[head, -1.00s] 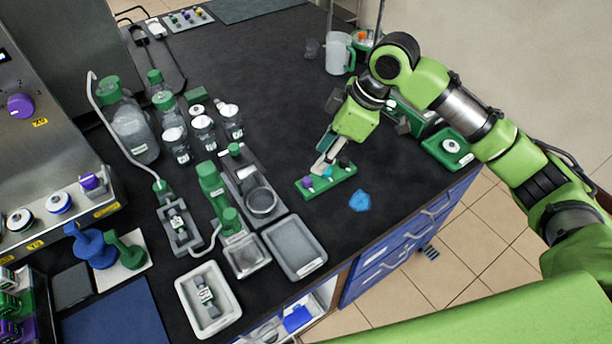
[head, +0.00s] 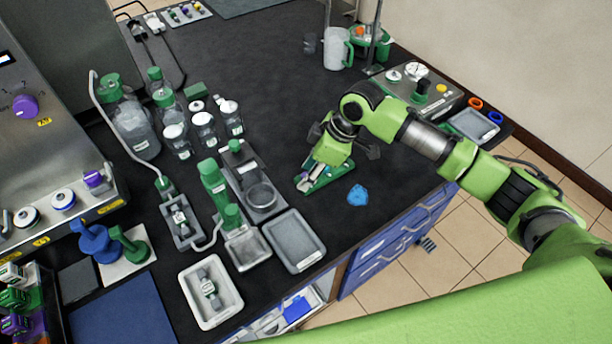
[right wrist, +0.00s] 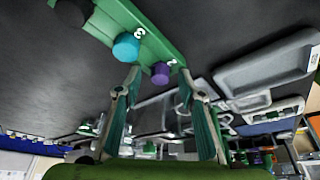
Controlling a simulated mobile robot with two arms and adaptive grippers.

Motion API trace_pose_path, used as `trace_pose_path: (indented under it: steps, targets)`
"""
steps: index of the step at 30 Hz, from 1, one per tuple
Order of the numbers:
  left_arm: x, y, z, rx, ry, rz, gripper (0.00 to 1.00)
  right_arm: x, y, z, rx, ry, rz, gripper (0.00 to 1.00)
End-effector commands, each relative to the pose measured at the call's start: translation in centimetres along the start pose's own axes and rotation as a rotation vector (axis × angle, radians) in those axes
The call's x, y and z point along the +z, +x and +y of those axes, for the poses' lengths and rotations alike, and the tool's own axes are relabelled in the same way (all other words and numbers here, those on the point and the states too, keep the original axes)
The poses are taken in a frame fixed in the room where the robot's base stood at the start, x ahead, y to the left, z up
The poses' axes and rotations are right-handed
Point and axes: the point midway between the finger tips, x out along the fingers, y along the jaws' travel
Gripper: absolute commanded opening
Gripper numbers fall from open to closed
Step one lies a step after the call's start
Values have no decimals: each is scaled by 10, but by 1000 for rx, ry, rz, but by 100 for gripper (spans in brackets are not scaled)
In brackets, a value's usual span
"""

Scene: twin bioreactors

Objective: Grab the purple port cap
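The purple port cap (right wrist: 160,74) sits at one end of a green rack (right wrist: 150,32), beside a cyan cap (right wrist: 126,46) and a black cap (right wrist: 73,11). My right gripper (right wrist: 159,88) is open, with one finger on either side of the purple cap in the right wrist view; whether either touches it I cannot tell. In the head view the right gripper (head: 308,180) is low over the green rack (head: 326,181) and hides most of its caps. My left gripper is not in view.
A blue piece (head: 357,195) lies just right of the rack near the table edge.

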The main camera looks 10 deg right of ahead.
Motion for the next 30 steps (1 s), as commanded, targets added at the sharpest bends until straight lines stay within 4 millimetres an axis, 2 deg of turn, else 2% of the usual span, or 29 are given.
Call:
trace_pose_path:
  steps: [2,5,6,20,26,30]
  targets:
    - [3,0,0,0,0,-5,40,0,0,0,0,0,0,34]
    - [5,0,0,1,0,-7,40,0,0,0,0,0,0,8]
    - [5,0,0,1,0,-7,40,0,0,0,0,0,0,4]
    - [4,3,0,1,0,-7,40,-2,-5,1,2,-1,2,4]
    - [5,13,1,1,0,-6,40,-11,-25,1,4,-2,4,4]
    - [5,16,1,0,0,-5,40,-15,-46,-14,1,-3,2,4]
